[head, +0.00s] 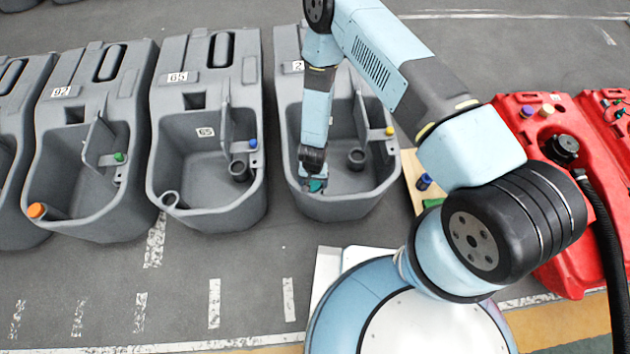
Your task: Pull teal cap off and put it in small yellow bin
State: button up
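A teal cap (317,186) shows at the front left of the third grey tank (350,208), low near its front wall. My gripper (314,178) points down into that tank and is right at the cap. It is small and partly covers the cap, so I cannot tell whether its fingers are closed on it. I cannot make out a small yellow bin in this view; my arm hides part of the area on the right.
More grey tanks (205,213) stand in a row to the left, one with an orange cap (37,210). Red tanks (570,240) with a black hose (606,230) stand at right. A tan board (411,172) lies beside the third tank. The floor in front is clear.

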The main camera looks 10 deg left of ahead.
aim_at(313, 183)
jog(key=c, duration=1.1)
jog(key=shift+o, duration=0.2)
jog(key=shift+r, duration=1.1)
dwell(0.9)
jog(key=shift+r, duration=2.9)
